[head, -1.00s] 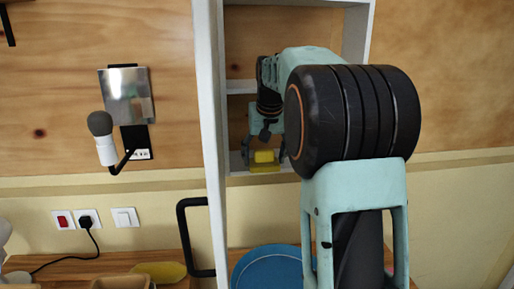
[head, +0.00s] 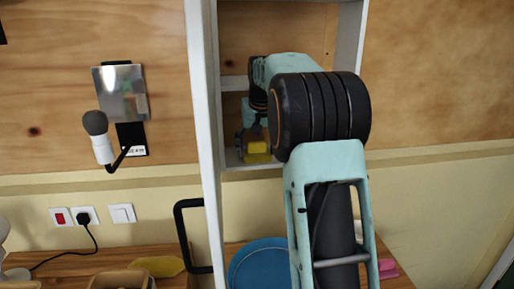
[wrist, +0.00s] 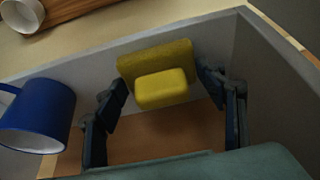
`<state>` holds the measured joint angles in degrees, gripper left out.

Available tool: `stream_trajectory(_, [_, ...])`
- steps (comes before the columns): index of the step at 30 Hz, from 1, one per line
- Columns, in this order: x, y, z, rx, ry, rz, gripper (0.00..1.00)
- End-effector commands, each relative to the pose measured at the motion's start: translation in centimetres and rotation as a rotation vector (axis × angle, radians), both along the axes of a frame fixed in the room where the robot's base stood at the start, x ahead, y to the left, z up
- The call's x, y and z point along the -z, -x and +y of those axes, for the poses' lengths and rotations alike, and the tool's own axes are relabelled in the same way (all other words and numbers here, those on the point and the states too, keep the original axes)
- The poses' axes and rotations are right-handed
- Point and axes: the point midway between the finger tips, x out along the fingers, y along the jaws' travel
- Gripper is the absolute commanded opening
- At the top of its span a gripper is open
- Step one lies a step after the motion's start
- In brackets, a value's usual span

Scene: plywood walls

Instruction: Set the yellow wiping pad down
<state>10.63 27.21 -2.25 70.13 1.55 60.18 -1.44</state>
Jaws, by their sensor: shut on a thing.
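The yellow wiping pad (head: 257,158), a flat pad with a raised block on it, is in an open white wall cabinet (head: 233,158), just above its bottom shelf. In the wrist view the pad (wrist: 150,58) and its block (wrist: 162,89) sit between the two dark fingers of my gripper (wrist: 163,80). My gripper (head: 256,137) is shut on the pad inside the cabinet. I cannot tell whether the pad's underside touches the shelf. My arm hides the cabinet's right part in the head view.
A blue mug (wrist: 38,118) stands close to the left finger in the wrist view. The white cabinet side (head: 205,120) with a black handle (head: 190,236) is left of my arm. A blue round dish (head: 255,266) lies on the wooden counter below.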

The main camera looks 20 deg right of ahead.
Motion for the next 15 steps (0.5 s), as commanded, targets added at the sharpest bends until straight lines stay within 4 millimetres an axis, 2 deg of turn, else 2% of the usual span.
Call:
stream_trajectory(1, [0.05,0.00,0.00,0.000,0.000,0.000,0.68])
stream_trajectory(5, [0.04,0.00,0.01,0.000,0.000,0.000,0.82])
stream_trajectory(15, [-0.33,-0.01,0.00,0.000,0.000,-0.001,0.82])
